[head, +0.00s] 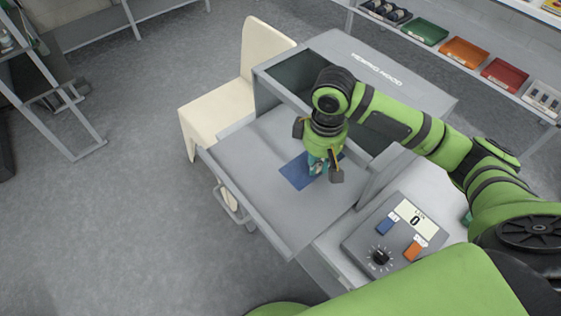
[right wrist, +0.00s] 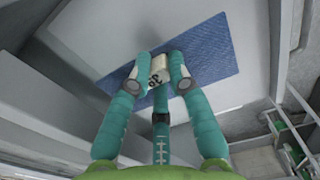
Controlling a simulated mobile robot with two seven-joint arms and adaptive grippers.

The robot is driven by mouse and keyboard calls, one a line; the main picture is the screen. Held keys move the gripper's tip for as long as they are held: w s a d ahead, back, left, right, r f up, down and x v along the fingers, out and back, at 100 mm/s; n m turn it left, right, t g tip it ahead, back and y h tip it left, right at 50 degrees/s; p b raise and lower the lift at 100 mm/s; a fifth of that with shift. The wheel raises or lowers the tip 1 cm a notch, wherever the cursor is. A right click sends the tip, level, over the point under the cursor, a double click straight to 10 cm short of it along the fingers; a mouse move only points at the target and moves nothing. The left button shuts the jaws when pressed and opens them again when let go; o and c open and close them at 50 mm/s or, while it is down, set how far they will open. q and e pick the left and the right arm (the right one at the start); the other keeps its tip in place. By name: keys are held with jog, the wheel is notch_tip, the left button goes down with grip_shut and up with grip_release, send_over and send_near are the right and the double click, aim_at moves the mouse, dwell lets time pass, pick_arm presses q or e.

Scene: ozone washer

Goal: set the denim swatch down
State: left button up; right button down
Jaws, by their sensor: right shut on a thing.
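The denim swatch (head: 294,173) is a flat blue rectangle over the grey pull-out board of the viewing hood. It also shows in the right wrist view (right wrist: 208,62), level with the board. My right gripper (head: 319,166) points down over it and hides part of it. In the right wrist view its teal fingers (right wrist: 160,68) are shut on a white printed tab (right wrist: 154,77) at the swatch. I cannot tell whether the swatch touches the board. My left gripper is not in view.
The grey viewing hood (head: 335,50) stands behind the board (head: 240,155). A control box with a dial and display (head: 372,228) is at the right front. A cream chair (head: 215,105) stands at the left. Coloured trays (head: 464,52) line a shelf at upper right.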

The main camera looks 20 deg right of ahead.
aim_at(288, 165)
jog(key=a, duration=0.1)
jog(key=w+a+f, duration=0.1)
jog(key=a, duration=0.1)
jog(key=w+a+f, duration=0.1)
jog(key=shift+w+a+p, duration=0.1)
jog(key=shift+a+p, duration=0.05)
jog(key=shift+p, duration=0.15)
jog(key=shift+w+a+f, duration=0.7)
jog(key=shift+w+a, duration=0.05)
jog(key=shift+w+a+f, duration=0.75)
jog(key=shift+w+f, duration=0.05)
jog(key=shift+w, duration=0.1)
jog(key=shift+w+a+f+p, duration=0.1)
jog(key=shift+a+f+p, duration=0.1)
jog(key=shift+f+p, duration=0.2)
notch_tip(288, 165, down, 3)
jog(key=shift+f+p, duration=0.15)
jog(key=shift+p, duration=0.15)
jog(key=shift+f, duration=0.2)
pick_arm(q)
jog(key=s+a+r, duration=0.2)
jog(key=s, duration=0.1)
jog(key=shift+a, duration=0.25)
